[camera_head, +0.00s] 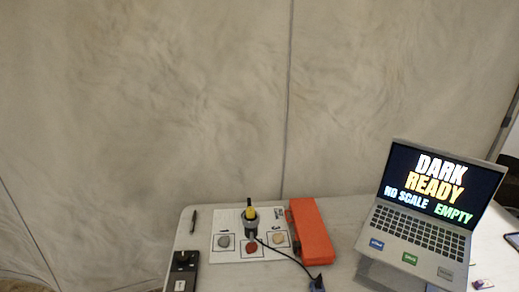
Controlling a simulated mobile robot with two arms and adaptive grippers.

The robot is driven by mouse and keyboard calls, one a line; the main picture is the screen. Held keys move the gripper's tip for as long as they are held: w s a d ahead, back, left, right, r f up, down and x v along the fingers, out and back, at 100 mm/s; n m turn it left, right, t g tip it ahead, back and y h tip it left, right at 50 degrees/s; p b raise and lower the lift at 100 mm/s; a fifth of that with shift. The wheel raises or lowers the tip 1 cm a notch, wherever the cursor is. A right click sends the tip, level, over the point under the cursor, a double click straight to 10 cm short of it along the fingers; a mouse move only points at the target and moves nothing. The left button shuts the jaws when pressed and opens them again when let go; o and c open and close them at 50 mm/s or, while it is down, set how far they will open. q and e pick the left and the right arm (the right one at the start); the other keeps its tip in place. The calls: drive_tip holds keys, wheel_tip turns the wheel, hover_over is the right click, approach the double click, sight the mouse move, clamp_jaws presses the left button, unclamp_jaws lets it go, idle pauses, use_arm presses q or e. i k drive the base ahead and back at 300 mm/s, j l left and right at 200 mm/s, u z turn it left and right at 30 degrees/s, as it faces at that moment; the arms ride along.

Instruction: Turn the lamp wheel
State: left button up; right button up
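No part clearly readable as a lamp wheel shows in the head view. A black box-like device (184,270) with a small round part near its top lies at the table's front left; the part is too small to make out. Neither of my grippers is in view.
The white sheet (218,254) bears several small stones in marked boxes. An orange-red case (312,232) lies beside it. An open laptop (423,229) on the right shows "DARK READY NO SCALE EMPTY". A black pen (193,221) lies back left. Bare table (345,235) separates case and laptop.

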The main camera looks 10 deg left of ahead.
sight(184, 258)
drive_tip(key=u, duration=1.05)
